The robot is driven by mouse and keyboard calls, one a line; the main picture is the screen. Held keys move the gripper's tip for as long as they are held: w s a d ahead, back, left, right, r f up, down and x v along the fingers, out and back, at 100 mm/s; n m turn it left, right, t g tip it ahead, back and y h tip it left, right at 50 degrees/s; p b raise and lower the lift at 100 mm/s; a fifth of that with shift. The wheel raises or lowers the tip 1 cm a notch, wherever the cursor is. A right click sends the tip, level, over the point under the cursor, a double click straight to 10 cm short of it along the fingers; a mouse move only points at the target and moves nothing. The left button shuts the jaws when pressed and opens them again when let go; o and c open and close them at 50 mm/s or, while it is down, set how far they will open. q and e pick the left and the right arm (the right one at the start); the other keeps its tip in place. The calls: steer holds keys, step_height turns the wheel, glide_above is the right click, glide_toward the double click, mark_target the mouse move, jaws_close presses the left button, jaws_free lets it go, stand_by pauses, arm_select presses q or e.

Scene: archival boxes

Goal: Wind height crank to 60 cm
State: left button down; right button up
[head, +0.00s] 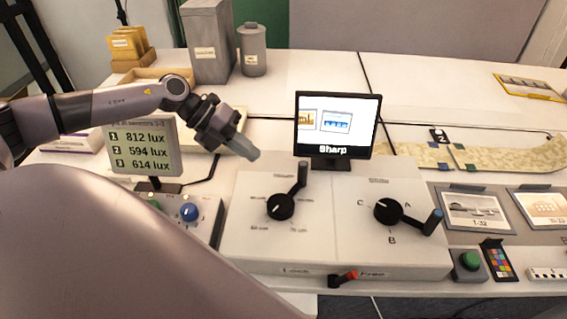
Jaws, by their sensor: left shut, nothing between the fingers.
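The height crank (281,207) is a black knob on the left half of a white control box (250,245). Its arm points up and right to an upright dark handle (303,174). Small scale labels in cm surround it, too small to read surely, and a white mark on the knob points left. My left gripper (247,150) is shut and empty. It is in the air up and left of the crank handle, apart from it. My right gripper is not in view.
A second crank (388,210) marked A, B, C has a blue handle. A screen (338,125) reading "Sharp" stands behind the box; a lux display (143,147) is at left.

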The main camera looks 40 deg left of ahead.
arm_select(q)
steer(key=x, duration=0.5)
steer(key=shift+d, duration=0.2)
steer(key=shift+w+d+f+p, duration=0.1)
steer(key=shift+w+d+p, duration=0.35)
steer(key=shift+d, duration=0.45)
steer(key=shift+w+d+f+p, duration=0.1)
steer(key=shift+w+d+p, duration=0.25)
steer(key=shift+w+d, duration=0.35)
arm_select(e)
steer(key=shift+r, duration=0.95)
arm_select(q)
steer(key=shift+s+d, duration=0.1)
steer(key=shift+d, duration=0.15)
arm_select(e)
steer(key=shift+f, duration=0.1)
arm_select(q)
steer(key=shift+d+r+m+g+h+b, duration=0.1)
steer(key=shift+d+m+g+h+b, duration=0.5)
steer(key=shift+m, duration=0.4)
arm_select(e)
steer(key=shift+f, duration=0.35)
arm_select(q)
steer(key=shift+a+y, duration=0.25)
steer(key=shift+y, duration=0.05)
